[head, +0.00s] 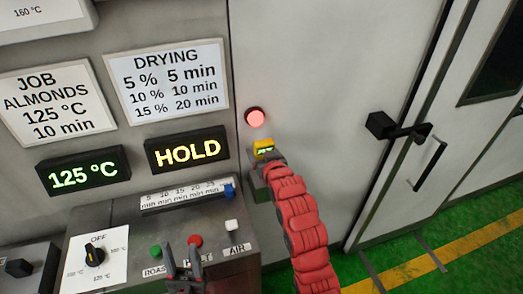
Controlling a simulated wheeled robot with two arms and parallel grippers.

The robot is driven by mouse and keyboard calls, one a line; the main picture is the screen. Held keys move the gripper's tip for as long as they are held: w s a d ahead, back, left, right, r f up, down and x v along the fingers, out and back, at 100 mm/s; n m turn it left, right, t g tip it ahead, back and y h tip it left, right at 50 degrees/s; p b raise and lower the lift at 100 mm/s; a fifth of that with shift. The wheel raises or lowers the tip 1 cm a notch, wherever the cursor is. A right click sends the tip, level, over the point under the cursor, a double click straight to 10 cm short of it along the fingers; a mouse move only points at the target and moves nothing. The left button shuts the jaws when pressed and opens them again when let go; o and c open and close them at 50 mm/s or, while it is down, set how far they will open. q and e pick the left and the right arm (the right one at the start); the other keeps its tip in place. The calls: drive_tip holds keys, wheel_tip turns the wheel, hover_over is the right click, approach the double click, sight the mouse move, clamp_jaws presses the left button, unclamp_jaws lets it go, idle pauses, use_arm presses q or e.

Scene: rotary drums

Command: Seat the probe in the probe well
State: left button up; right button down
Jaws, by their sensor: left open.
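A dark grey block (259,188) shows just below the yellow piece. I cannot make out a probe well opening. My left gripper (182,258) is open and empty in front of the lower panel, by the red and green buttons, left of and below the yellow piece.
The red lamp (255,117) is lit. The HOLD display (187,150) and 125 °C display (83,172) glow. A black door handle (400,127) juts out at right.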

drive_tip(key=shift+s+f, duration=0.1)
drive_tip(key=shift+f, duration=0.55)
drive_tip(key=shift+c, duration=1.4)
unclamp_jaws()
drive_tip(key=shift+o, duration=1.3)
drive_tip(key=shift+w, duration=0.2)
drive_tip(key=shift+w+r, duration=0.15)
drive_tip(key=shift+s+r, duration=0.25)
drive_tip(key=shift+s, duration=0.05)
drive_tip(key=shift+s+d+r, duration=0.15)
drive_tip(key=shift+s, duration=0.15)
drive_tip(key=p+v, duration=0.8)
drive_tip(key=v, duration=0.8)
drive_tip(key=shift+p, duration=0.4)
